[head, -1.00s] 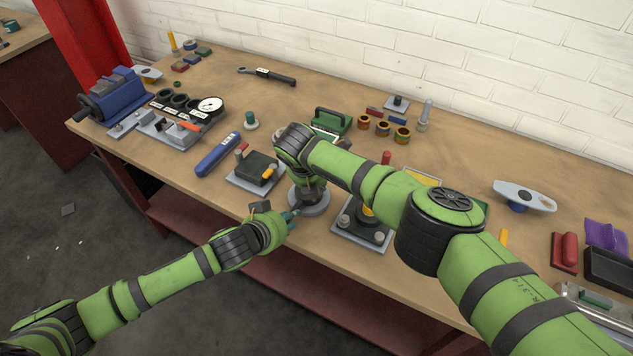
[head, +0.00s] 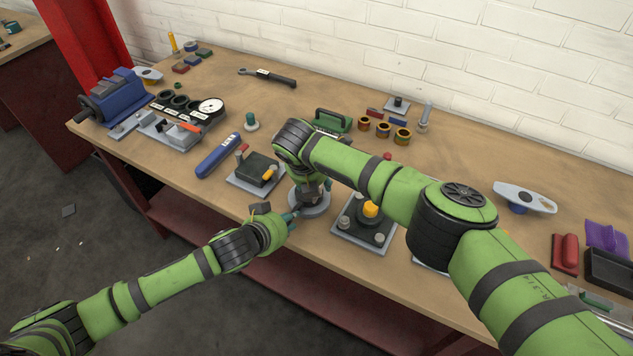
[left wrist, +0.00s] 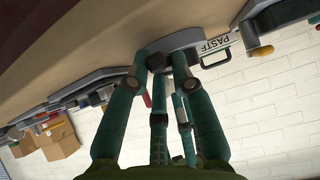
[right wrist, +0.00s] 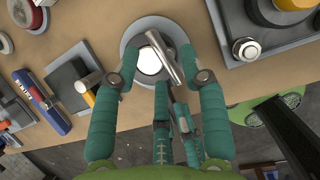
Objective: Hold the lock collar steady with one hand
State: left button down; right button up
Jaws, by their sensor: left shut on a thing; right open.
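A round grey base (head: 312,207) stands near the table's front edge, with a dark collar part (head: 309,193) above it, which I take as the lock collar. In the right wrist view the base (right wrist: 128,40) carries a pale round top (right wrist: 150,62) with a silver bar (right wrist: 166,58) across it. My left gripper (head: 293,214) reaches in from the front left, shut low at the collar; its fingertips (left wrist: 160,58) meet a small dark part, and the exact contact is partly hidden. My right gripper (right wrist: 158,57) is open above the base, fingers either side of the top.
A dark block on a plate (head: 258,168) and a blue tool (head: 218,156) are to the left. A green-handled case (head: 334,121) and several ringed cylinders (head: 383,130) are behind. The table's front edge is close.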

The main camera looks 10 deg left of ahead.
pick_arm(q)
jog(key=shift+a, duration=0.1)
pick_arm(e)
jog(key=shift+r, duration=0.15)
jog(key=shift+v, duration=2.9)
pick_arm(q)
jog(key=c, duration=1)
grip_release()
pick_arm(e)
jog(key=shift+a, duration=0.1)
pick_arm(q)
jog(key=v, duration=1.2)
jog(key=shift+w, duration=0.1)
